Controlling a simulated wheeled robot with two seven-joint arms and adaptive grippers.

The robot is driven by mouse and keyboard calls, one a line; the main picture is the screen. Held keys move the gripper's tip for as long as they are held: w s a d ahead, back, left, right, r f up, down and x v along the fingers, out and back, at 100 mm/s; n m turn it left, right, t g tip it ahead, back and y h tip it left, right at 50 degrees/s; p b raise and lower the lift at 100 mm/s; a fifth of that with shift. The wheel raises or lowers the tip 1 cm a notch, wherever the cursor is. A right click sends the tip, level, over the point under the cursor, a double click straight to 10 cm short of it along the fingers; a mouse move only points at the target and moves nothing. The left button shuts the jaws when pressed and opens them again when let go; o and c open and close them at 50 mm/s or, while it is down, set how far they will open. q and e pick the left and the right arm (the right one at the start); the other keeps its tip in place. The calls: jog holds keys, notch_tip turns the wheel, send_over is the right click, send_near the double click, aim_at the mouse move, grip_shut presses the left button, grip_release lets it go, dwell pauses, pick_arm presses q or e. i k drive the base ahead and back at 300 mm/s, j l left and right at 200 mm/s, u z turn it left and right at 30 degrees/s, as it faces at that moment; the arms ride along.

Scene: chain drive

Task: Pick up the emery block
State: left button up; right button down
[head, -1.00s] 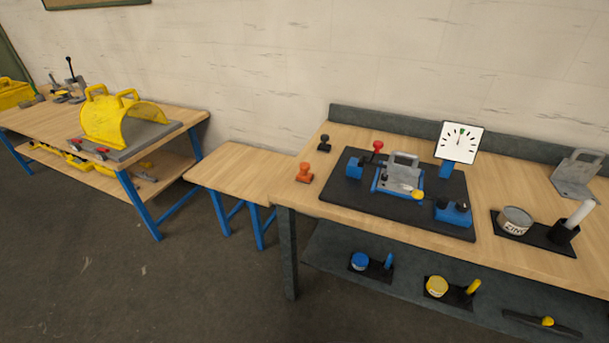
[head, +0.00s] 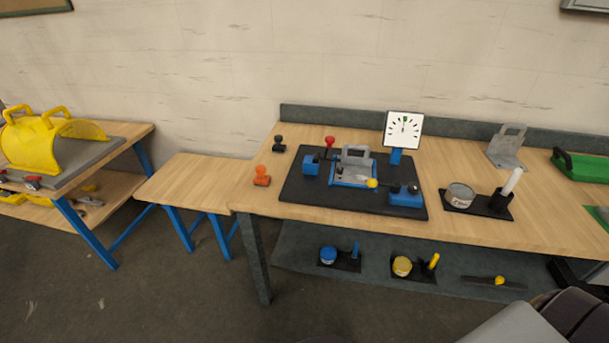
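I cannot pick out an emery block for sure in the head view. Small stamp-like pieces, one orange (head: 262,176) and one black (head: 279,144), stand at the left end of the long workbench (head: 470,222). A grey block with a handle (head: 355,162) sits in a blue fixture on a dark mat (head: 330,203). Neither gripper is in view. A grey and dark part of what looks like my own arm shows at the bottom right corner.
A tin (head: 460,195), a grey bracket (head: 507,148) and a green item with a black handle (head: 585,167) are to the right. A low wooden table (head: 195,183) and a bench with a yellow guard (head: 35,145) are left.

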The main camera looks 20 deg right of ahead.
aim_at(260, 179)
jog(key=l+u, duration=0.75)
jog(key=l, duration=0.2)
jog(key=k+l+u, duration=0.1)
jog(key=l+u, duration=0.3)
